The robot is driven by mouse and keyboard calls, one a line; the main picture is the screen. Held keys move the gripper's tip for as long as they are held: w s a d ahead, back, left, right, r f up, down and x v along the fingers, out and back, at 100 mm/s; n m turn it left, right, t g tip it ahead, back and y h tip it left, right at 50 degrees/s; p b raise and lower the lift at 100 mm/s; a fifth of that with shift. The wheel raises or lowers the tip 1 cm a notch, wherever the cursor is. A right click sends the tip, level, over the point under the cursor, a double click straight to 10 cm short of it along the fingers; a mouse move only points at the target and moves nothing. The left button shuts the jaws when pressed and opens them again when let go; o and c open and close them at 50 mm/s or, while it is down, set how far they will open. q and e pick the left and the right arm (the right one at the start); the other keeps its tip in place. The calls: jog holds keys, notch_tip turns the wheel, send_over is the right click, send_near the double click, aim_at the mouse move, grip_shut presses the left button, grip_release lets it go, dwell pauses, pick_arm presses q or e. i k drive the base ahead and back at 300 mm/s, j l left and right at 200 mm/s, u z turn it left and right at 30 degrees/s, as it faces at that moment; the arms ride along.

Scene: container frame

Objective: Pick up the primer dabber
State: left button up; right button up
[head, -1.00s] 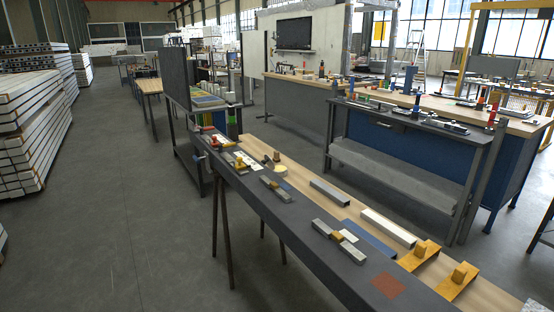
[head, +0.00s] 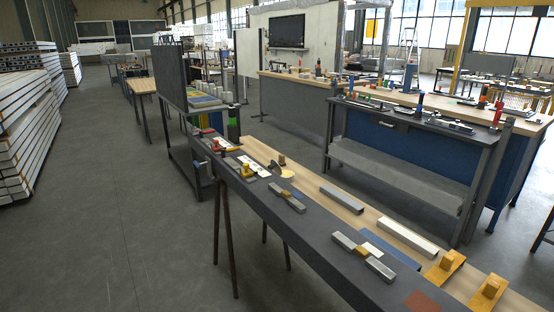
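I cannot tell for sure which thing is the primer dabber. A small brown upright piece (head: 282,160) stands on the wooden strip of the long narrow bench (head: 300,228), with a pale cream round piece (head: 287,173) just in front of it; either may belong to a dabber, but they are too small to tell. Neither of my grippers shows in the head view.
Grey bars with a brown joint (head: 364,255), a silver bar (head: 407,237) and yellow brackets (head: 444,268) lie on the near bench. A blue workbench (head: 376,130) stands behind to the right. Stacked white beams (head: 30,130) stand left. The floor (head: 120,220) between is clear.

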aim_at(282, 161)
jog(key=i+j, duration=0.3)
jog(key=j, duration=0.15)
jog(key=i+j+z, duration=0.1)
jog(key=i+j, duration=0.5)
jog(key=j, duration=0.25)
jog(key=i+j+z, duration=0.1)
jog(key=i+j, duration=0.2)
jog(key=j, duration=0.15)
